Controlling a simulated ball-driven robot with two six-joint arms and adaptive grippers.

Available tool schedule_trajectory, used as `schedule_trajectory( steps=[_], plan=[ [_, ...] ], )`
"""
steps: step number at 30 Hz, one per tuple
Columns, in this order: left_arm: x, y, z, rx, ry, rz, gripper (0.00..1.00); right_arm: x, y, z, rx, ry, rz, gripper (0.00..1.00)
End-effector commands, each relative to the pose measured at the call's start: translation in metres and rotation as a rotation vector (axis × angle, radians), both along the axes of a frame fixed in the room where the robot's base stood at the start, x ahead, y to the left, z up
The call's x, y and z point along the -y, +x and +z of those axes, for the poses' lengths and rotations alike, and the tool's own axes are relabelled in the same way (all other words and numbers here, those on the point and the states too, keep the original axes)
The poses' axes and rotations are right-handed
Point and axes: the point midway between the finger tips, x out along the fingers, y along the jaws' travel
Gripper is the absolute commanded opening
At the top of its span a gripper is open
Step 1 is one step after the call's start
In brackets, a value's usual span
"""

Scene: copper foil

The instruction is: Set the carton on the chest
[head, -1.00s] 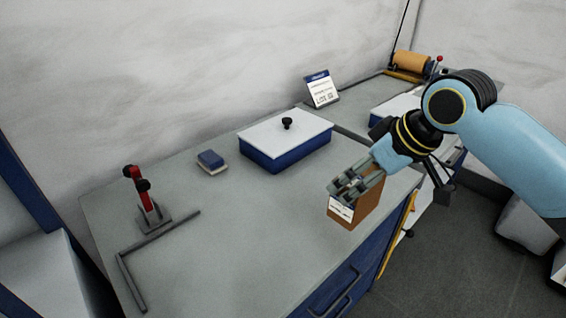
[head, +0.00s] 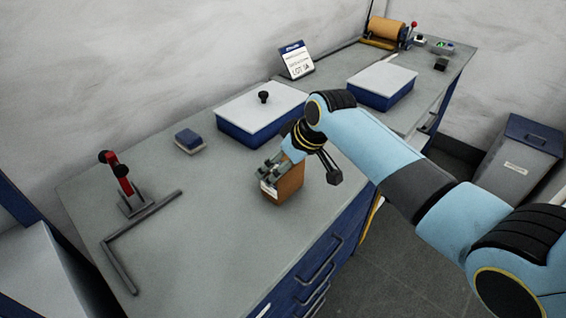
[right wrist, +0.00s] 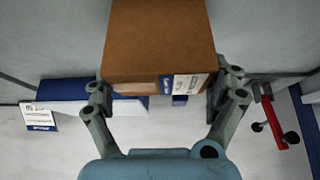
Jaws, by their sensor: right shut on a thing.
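The carton (head: 289,184) is a small brown box with a white and blue label. My right gripper (head: 271,174) is shut on it, with the fingers at its two sides. The carton also shows upright in the right wrist view (right wrist: 160,40), between the fingers. The chest (head: 215,235) has a grey top and blue drawers (head: 325,255) in front. The carton is over its top, towards the front right; I cannot tell whether it touches. My left gripper is not in view.
A blue box with a white lid and black knob (head: 263,110) stands behind the carton. A blue block (head: 188,138), a red-handled tool (head: 122,180) and a grey angled bar (head: 120,265) lie further left. The top's front middle is clear.

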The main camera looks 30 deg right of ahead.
Motion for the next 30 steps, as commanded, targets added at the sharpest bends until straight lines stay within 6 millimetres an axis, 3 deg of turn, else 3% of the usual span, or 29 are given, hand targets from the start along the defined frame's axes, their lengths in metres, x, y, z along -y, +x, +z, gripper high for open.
schedule_trajectory(
  steps=[12,13,14,23,30],
  plan=[
    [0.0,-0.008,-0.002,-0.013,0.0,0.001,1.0,0.0,0.001,-0.006,0.003,0.0,0.0,0.45],
    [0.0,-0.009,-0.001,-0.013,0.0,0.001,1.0,0.0,0.0,-0.006,0.002,0.001,0.0,0.95],
    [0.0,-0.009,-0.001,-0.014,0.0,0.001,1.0,0.0,0.0,-0.006,0.001,0.0,0.0,0.99],
    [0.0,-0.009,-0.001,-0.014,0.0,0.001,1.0,0.0,0.0,-0.005,0.001,0.0,0.0,1.0],
    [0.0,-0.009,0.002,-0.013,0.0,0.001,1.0,0.005,-0.014,0.022,0.003,-0.002,0.001,1.0]
  ],
)
